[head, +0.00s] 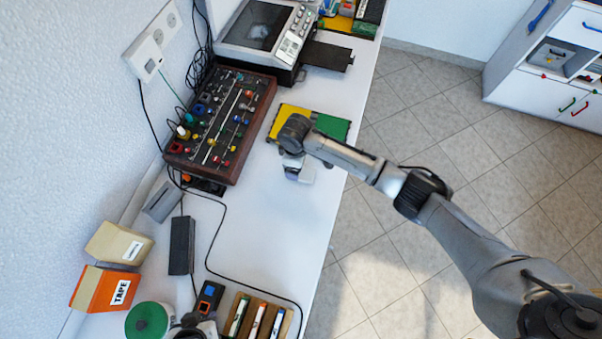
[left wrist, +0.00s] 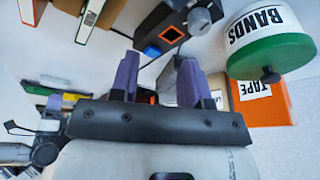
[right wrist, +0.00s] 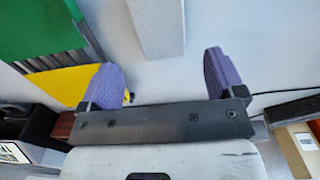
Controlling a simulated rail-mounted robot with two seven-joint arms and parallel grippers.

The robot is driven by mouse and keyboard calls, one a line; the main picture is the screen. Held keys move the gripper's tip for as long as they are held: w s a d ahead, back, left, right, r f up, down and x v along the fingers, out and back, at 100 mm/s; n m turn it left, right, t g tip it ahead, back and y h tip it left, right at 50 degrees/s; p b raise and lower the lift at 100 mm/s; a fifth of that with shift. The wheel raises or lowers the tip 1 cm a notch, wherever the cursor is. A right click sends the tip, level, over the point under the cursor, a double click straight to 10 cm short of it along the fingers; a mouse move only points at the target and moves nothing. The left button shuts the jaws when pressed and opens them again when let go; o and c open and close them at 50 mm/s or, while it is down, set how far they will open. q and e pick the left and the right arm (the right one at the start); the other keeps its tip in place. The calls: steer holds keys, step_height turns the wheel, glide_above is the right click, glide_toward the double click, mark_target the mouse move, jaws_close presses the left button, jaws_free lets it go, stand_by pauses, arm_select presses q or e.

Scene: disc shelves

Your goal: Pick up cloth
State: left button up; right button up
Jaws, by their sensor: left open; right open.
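I cannot pick out a cloth with certainty. In the right wrist view a pale grey, speckled, flat-faced piece (right wrist: 160,28) lies beyond the fingertips and runs out of the top; I cannot tell whether it is the cloth. My right gripper (right wrist: 160,75) is open and empty, with its purple fingers wide apart. My left gripper (left wrist: 165,75) is open in the left wrist view; a dark grey block shows between and beyond its fingers. In the head view one of my arms ends beside the yellow-and-green piece (head: 335,127); its fingertips are hidden there.
A knob board (head: 222,128) and a grey machine (head: 270,30) stand at the back. Cream and orange TAPE boxes (head: 103,290), a green-lidded tub (head: 147,322), a dark block (head: 182,246) and a marker tray (head: 257,317) line the near end. A cable crosses the white table.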

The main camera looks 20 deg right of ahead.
mark_target(307, 174)
steer(key=shift+f, duration=0.85)
steer(key=shift+s+f+b, duration=0.2)
steer(key=shift+f+b, duration=0.6)
steer(key=shift+f, duration=1.1)
steer(key=shift+c, duration=0.3)
steer(key=c, duration=0.9)
steer(key=shift+c, duration=0.2)
